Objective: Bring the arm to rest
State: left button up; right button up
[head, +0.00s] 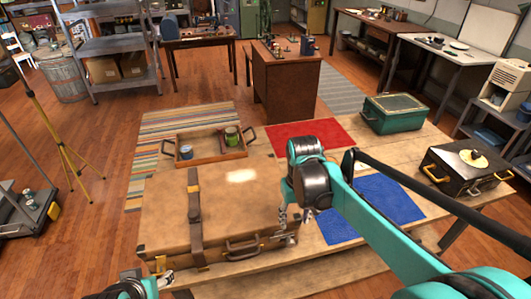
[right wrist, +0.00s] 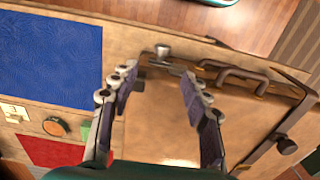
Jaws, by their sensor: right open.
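My right gripper (head: 291,216) hangs over the right front corner of a closed tan suitcase (head: 235,205) on the wooden table. In the right wrist view its two fingers (right wrist: 158,80) stand apart with nothing between them. The suitcase lid (right wrist: 165,130) lies below them, with a metal latch and a dark handle (right wrist: 243,80) close by. I cannot tell whether the fingers touch it. My left gripper (head: 160,280) shows only in part at the bottom left, near the suitcase's front left corner; its jaw state is unclear.
A wooden tray (head: 212,155) with mugs lies behind the suitcase. A red mat (head: 310,134) and a blue mat (head: 385,208) lie on the table. A green box (head: 392,113) and a black case (head: 455,172) stand to the right. A yellow tripod (head: 62,140) stands left on the floor.

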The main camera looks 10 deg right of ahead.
jog(key=s+a+t, duration=0.3)
jog(key=s+t, duration=0.4)
jog(key=s, duration=0.2)
jog(key=shift+r, duration=0.2)
jog(key=shift+s, duration=0.1)
dwell(0.8)
